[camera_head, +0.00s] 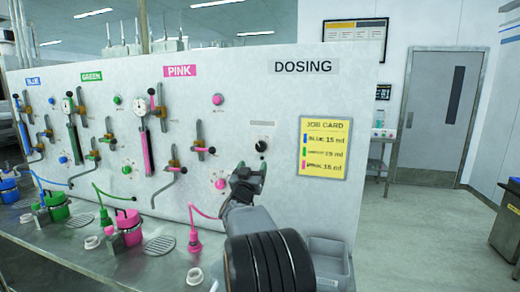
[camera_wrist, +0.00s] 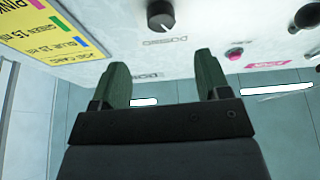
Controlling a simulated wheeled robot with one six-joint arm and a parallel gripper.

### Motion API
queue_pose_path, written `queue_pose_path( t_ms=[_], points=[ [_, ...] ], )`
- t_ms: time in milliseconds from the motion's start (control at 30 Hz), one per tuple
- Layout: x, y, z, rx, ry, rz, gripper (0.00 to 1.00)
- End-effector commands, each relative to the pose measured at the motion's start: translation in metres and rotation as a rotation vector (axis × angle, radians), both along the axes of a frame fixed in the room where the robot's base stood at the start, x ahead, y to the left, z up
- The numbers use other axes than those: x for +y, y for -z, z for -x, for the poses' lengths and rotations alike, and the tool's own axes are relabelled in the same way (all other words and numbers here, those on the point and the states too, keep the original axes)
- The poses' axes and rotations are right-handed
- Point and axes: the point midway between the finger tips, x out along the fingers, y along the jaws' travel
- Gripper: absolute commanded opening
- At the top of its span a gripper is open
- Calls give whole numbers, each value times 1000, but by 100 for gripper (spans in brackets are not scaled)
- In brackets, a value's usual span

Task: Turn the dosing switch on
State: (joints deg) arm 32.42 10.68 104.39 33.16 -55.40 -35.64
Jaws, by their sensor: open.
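The dosing switch (camera_head: 261,146) is a small black round knob on the white panel, below the DOSING sign (camera_head: 303,67). In the wrist view the knob (camera_wrist: 161,14) shows at the top edge, with a white pointer mark on its face. My gripper (camera_head: 249,174) is in front of the panel, just below the knob in the head view. In the wrist view its two green fingers (camera_wrist: 161,64) are apart with nothing between them. The knob lies beyond the fingertips, roughly in line with the gap, and is not touched.
A yellow job card (camera_head: 323,147) is on the panel right of the knob. Pink valve handles, gauges and a pink hose (camera_head: 205,212) are to the left. Pots stand on the bench below. A grey bin (camera_head: 326,256) sits beside my arm.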

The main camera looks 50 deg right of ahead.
Motion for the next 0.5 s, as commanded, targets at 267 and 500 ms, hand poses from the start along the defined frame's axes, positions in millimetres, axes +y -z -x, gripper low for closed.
queue_pose_path(
  t_ms=[267,500],
  points=[
    [-45,-24,-25,2,0,-1,70],
    [-72,-36,-40,2,-3,0,70]
  ],
)
